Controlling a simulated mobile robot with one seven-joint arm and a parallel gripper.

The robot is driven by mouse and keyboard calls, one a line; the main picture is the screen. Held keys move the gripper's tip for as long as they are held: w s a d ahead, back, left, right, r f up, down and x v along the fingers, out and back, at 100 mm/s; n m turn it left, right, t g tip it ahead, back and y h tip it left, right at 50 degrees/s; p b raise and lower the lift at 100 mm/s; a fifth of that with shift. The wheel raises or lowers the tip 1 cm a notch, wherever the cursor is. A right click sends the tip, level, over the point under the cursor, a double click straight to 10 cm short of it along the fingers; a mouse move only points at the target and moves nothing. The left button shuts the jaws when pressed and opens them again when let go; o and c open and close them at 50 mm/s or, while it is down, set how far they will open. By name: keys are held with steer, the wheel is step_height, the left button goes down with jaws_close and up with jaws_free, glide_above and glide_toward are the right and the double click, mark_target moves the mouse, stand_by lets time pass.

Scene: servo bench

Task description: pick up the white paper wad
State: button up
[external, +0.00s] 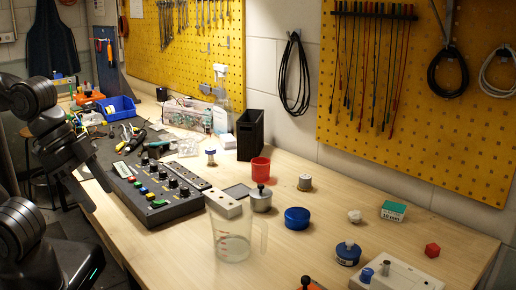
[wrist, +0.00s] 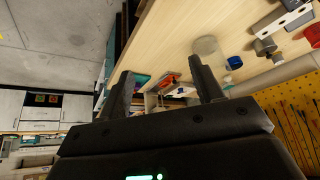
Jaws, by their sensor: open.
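The white paper wad (external: 354,216) is a small crumpled ball on the right half of the wooden bench, in the external view. It lies between a blue round tin (external: 297,218) and a green box (external: 393,211), apart from both. I cannot make it out for sure in the wrist view. My gripper (external: 90,190) is at the far left of the external view, by the bench's left edge, far from the wad. In the wrist view my gripper (wrist: 160,68) has its two dark fingers wide apart, with nothing held between them.
A clear beaker (external: 234,243), a metal weight (external: 261,200), a red cup (external: 260,169) and a black control box (external: 155,187) stand left of the wad. A blue-topped jar (external: 347,254), a red block (external: 432,250) and a white device (external: 398,277) are nearer right. Bare wood surrounds the wad.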

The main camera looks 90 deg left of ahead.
steer(key=w+a+r+n, duration=0.25)
steer(key=w+r, duration=0.35)
steer(key=w, duration=0.6)
steer(key=n+g+y, duration=0.2)
steer(key=n, duration=0.2)
glide_above(354, 212)
steer(key=s+d, duration=0.2)
steer(key=s, duration=0.2)
step_height(354, 212, down, 15)
steer(key=x, duration=0.5)
steer(key=shift+w+a+f, duration=0.1)
steer(key=shift+a+f, duration=0.15)
steer(key=shift+w+x, duration=0.2)
steer(key=shift+x, duration=1.05)
steer(key=shift+w+x, duration=0.2)
steer(key=shift+x, duration=1.1)
steer(key=shift+d+r, duration=0.1)
steer(key=shift+r, duration=0.05)
steer(key=shift+c, duration=0.2)
